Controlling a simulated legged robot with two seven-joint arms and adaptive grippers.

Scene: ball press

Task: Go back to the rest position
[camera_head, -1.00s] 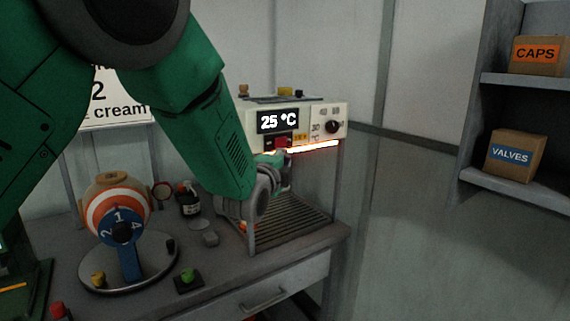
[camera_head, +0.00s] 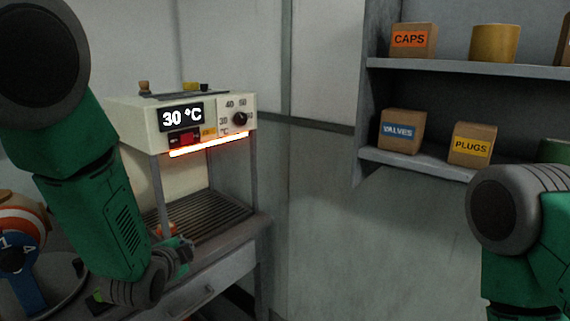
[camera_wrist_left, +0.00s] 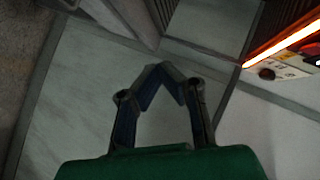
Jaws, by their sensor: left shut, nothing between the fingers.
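My left arm comes in from the left in the head view, and its gripper (camera_head: 180,252) is low, in front of the machine's slatted rack. In the left wrist view the left gripper (camera_wrist_left: 160,70) is shut with its fingertips together and nothing between them. The heater machine (camera_head: 215,130) is cream-coloured, its display reads 30 °C, and an orange bar glows under its front edge. My right arm shows at the lower right of the head view, but its gripper is out of frame.
A dial drum with orange and white stripes (camera_head: 22,222) stands at the left, partly behind my left arm. Shelves (camera_head: 455,66) on the right hold boxes marked CAPS (camera_head: 412,40), VALVES (camera_head: 402,131) and PLUGS (camera_head: 472,144). A drawer (camera_head: 215,282) is under the bench.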

